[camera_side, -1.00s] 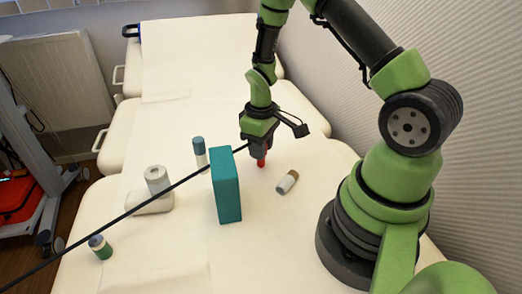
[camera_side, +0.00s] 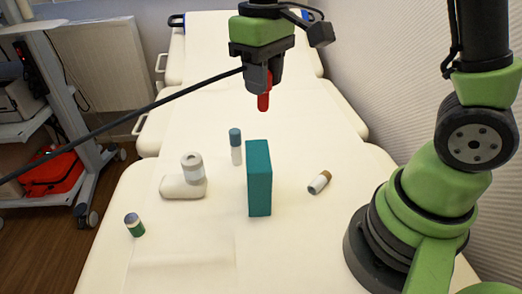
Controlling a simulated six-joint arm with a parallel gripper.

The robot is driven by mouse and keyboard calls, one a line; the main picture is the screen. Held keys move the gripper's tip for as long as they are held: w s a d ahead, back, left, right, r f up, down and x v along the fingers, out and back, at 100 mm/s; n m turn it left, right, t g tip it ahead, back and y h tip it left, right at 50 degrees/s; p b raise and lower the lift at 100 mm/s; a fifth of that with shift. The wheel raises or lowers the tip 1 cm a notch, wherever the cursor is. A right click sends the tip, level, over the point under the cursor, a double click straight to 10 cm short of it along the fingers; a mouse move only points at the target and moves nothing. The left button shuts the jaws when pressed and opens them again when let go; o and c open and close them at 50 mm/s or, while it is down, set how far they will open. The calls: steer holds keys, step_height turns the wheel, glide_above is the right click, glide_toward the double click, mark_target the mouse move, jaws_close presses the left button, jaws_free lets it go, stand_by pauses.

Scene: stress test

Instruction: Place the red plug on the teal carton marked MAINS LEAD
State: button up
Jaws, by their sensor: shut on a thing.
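My gripper (camera_side: 263,88) is shut on the red plug (camera_side: 264,101), which hangs below the fingers. The plug's upper part is hidden between them. The teal carton (camera_side: 259,185) stands upright on the white padded couch, below the gripper in the picture. The plug is in the air, clear of the carton. No lettering can be read on the carton from here.
A thin dark rod or cable (camera_side: 120,122) runs from the left edge to the gripper. A blue-topped bottle (camera_side: 236,146), a white roll (camera_side: 192,168) on a white block, a green-banded jar (camera_side: 134,225) and a lying brown-and-white bottle (camera_side: 319,182) surround the carton on the couch (camera_side: 190,255).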

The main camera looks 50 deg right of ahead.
step_height(320, 180, up, 2)
steer(key=a, duration=0.3)
glide_above(258, 154)
step_height(258, 154, down, 5)
steer(key=shift+f, duration=2.2)
steer(key=o, duration=0.9)
steer(key=shift+f, duration=0.1)
